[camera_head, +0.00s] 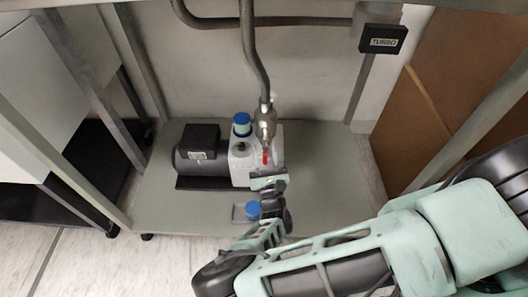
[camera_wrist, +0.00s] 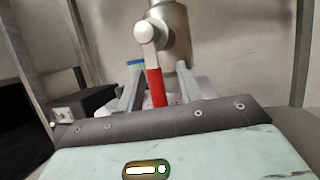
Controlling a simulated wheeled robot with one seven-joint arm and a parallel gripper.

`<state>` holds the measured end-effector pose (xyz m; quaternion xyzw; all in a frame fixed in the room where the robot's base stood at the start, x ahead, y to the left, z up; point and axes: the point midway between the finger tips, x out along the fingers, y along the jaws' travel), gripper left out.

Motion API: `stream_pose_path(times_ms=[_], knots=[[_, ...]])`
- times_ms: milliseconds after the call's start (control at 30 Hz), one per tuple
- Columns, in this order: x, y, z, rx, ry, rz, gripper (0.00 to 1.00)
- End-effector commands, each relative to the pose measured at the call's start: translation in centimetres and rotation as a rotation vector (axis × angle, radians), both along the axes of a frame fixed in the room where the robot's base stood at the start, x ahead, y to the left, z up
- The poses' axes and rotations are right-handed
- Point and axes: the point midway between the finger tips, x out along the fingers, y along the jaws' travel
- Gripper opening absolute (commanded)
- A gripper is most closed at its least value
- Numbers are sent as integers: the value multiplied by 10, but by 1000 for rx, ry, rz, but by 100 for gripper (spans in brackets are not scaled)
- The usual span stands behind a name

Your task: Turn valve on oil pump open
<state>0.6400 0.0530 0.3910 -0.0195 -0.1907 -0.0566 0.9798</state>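The oil pump (camera_head: 205,160), dark motor and pale body, sits on the lower shelf of the frame. A metal valve (camera_head: 265,122) stands above its right end, on a hanging hose. Its red lever (camera_head: 266,157) points down. In the wrist view the metal valve body (camera_wrist: 174,35) has a white round pivot, and the red lever (camera_wrist: 156,87) hangs from it. My gripper (camera_head: 268,178) is just below and in front of the lever. In the wrist view my gripper (camera_wrist: 158,82) is open, with the lever between its fingers and gaps showing. Whether the lever's lower end touches anything is hidden.
The pump has a blue cap (camera_head: 242,119). Another blue-capped item (camera_head: 253,208) lies on the shelf (camera_head: 165,218) near my gripper. A "TURBO" box (camera_head: 383,39) is at the upper right. Frame legs (camera_head: 355,85) and brown panels (camera_head: 428,115) bound the right side.

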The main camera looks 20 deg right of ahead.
Motion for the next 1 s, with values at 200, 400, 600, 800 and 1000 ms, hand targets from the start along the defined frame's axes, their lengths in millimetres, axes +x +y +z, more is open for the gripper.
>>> stream_pose_path(times_ms=[200,400,600,800,1000], knots=[[0,0,1,1,-3,0,35],[-12,3,-4,0,-2,4,35],[-48,7,-20,0,-1,4,35],[-85,11,-35,1,-1,4,35],[-106,13,-44,1,-2,2,35]])
